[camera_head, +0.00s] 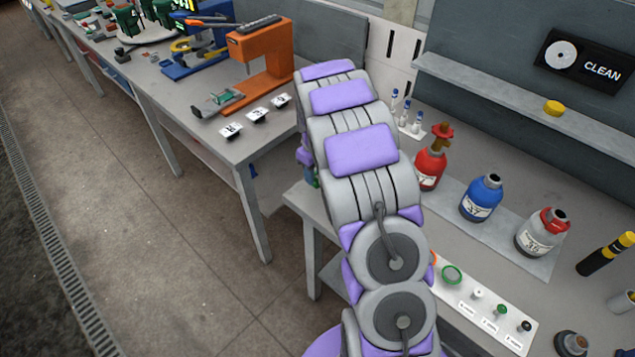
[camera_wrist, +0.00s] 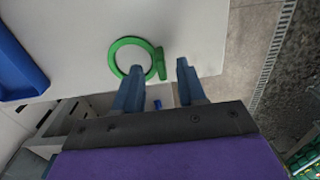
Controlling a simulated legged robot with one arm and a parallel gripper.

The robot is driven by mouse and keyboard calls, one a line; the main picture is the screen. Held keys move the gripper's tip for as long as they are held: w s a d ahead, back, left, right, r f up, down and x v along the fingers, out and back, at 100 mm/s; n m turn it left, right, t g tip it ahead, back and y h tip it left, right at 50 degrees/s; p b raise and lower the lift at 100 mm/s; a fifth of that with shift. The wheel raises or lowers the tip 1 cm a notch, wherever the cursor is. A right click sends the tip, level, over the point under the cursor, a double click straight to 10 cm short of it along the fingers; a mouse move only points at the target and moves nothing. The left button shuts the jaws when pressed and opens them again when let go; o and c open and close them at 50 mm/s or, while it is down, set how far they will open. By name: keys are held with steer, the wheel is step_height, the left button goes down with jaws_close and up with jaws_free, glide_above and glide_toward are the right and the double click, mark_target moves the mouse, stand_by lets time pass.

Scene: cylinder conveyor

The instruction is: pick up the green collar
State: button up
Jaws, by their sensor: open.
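In the wrist view a green collar (camera_wrist: 117,57), a thin ring with a short tab on its right side, lies flat on a pale surface near its edge. My gripper (camera_wrist: 157,66) is open, its two blue-grey fingers pointing at the collar. The left finger overlaps the ring's lower part in the picture, and the tab shows between the fingertips. Contact cannot be told. In the head view a green ring (camera_head: 452,275) lies on a white labelled strip; whether it is the same one is unclear. My arm hides the gripper there.
In the head view red (camera_head: 431,167), blue (camera_head: 481,198) and grey (camera_head: 542,233) bottles stand right of my arm. An orange stand (camera_head: 262,55) is on the left bench. In the wrist view a blue object (camera_wrist: 17,68) lies left of the collar, with floor beyond the edge.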

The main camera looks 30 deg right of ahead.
step_height(320, 180, down, 3)
steer(key=shift+f+b, duration=0.15)
steer(key=shift+b, duration=0.15)
jaws_close()
